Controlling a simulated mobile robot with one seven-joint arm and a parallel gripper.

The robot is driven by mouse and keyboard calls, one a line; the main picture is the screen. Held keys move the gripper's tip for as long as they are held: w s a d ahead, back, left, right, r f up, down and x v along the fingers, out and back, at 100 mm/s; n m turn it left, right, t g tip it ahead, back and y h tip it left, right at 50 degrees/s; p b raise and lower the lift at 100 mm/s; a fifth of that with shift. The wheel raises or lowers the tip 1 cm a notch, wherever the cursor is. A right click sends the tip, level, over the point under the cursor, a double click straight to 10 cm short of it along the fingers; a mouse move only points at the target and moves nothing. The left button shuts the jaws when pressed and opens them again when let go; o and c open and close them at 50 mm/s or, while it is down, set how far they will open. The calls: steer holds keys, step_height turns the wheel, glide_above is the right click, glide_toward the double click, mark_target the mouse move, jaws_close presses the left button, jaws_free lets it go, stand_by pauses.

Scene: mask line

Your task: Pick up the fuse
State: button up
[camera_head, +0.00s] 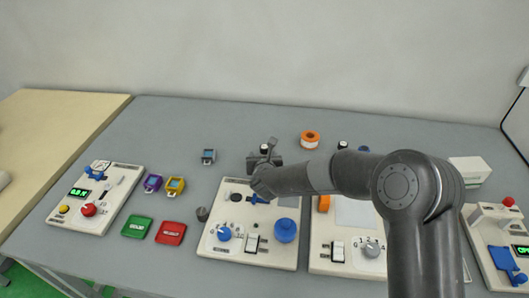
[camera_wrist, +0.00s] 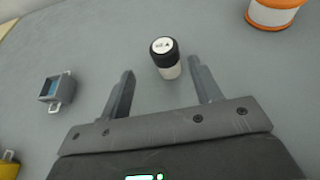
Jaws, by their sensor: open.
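The fuse appears to be a small upright cylinder (camera_wrist: 168,66) with a black cap, a white label on top and a pale body. In the wrist view it stands on the grey table between and slightly beyond my two fingertips, with gaps on both sides. My gripper (camera_wrist: 161,75) is open and empty, its fingers pointing toward the cylinder. In the head view the cylinder's dark top (camera_head: 264,148) shows just behind my gripper (camera_head: 265,158), which hides its lower part.
An orange-and-white spool (camera_head: 310,140) stands to the right and a small grey meter (camera_head: 208,156) to the left. Another black-topped cylinder (camera_head: 343,145) stands farther right. A control panel (camera_head: 212,240) lies in front, below my arm. The table behind the cylinder is clear.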

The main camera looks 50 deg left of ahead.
mark_target(264, 154)
steer(key=x, duration=0.4)
steer(key=shift+w+d+f, duration=0.15)
steer(key=shift+w+f, duration=0.15)
steer(key=shift+f, duration=0.1)
steer(key=shift+w+a+f, duration=0.25)
steer(key=shift+w+a, duration=0.15)
steer(key=shift+a, duration=0.15)
steer(key=c, duration=1.1)
steer(key=shift+o, duration=0.2)
steer(key=shift+r, duration=0.15)
